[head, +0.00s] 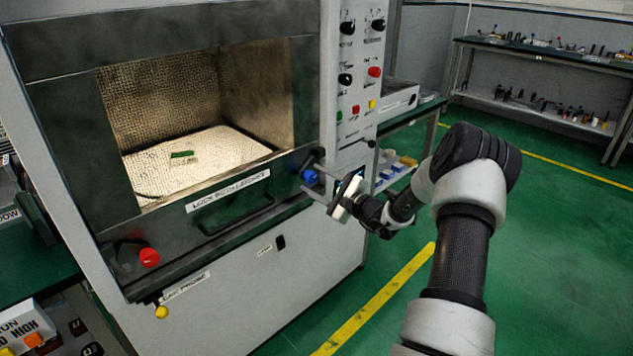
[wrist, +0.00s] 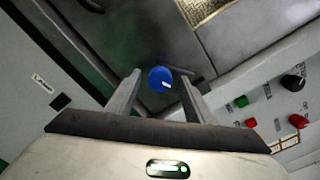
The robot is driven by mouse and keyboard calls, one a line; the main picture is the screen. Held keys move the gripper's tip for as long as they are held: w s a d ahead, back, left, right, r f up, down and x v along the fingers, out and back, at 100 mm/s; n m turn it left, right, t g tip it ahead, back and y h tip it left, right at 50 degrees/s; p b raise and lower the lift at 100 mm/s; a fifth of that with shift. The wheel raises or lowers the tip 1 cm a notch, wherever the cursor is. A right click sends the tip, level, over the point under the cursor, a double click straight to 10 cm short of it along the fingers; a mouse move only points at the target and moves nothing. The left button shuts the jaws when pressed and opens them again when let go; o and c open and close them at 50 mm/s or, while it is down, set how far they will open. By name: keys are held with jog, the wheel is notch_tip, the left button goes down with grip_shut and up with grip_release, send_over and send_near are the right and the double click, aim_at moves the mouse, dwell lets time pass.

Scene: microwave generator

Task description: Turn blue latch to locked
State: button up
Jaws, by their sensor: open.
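The blue latch (head: 310,177) is a round blue knob at the right end of the dark lower front frame of the microwave generator (head: 60,130). My gripper (head: 318,176) is at the latch, coming from the right. In the wrist view my gripper (wrist: 157,85) is open, with one finger on each side of the knob. The picture does not clearly show whether the fingers touch it.
A red knob (head: 149,258) sits at the lower left of the front, with a yellow knob (head: 162,312) below it. The control panel (head: 358,90) with black and red knobs rises just above my gripper. Open green floor (head: 550,250) lies to the right.

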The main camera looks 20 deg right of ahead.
jog(key=shift+s, duration=0.1)
jog(key=p+v, duration=0.2)
jog(key=v, duration=1.5)
